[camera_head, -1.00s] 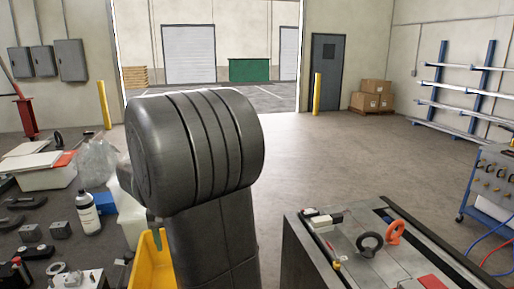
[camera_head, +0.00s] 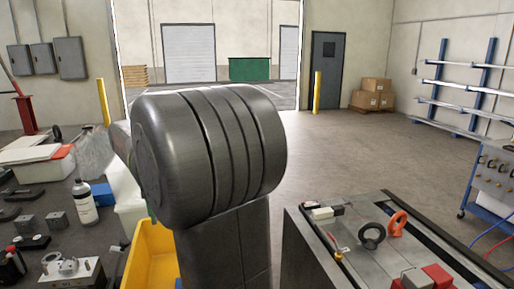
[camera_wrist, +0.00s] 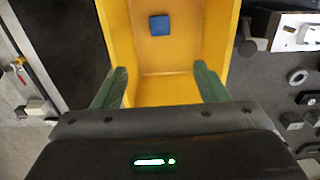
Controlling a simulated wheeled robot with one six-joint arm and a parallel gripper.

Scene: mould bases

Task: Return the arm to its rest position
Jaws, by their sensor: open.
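My gripper (camera_wrist: 160,90) shows in the wrist view with its two green fingers spread wide apart. It is open, with nothing between the fingers. It points down over a yellow bin (camera_wrist: 170,88), which holds a small blue block (camera_wrist: 159,25) on its floor near the top of the picture. In the head view my dark arm fills the middle and hides the gripper. Part of the yellow bin (camera_head: 150,262) shows just left of the arm.
A workbench at left carries a white bottle (camera_head: 84,203), a metal fixture (camera_head: 72,270) and several dark blocks. At right a grey bench (camera_head: 340,240) holds a black ring (camera_head: 372,236) and an orange ring (camera_head: 397,224). Open floor (camera_head: 370,150) lies beyond.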

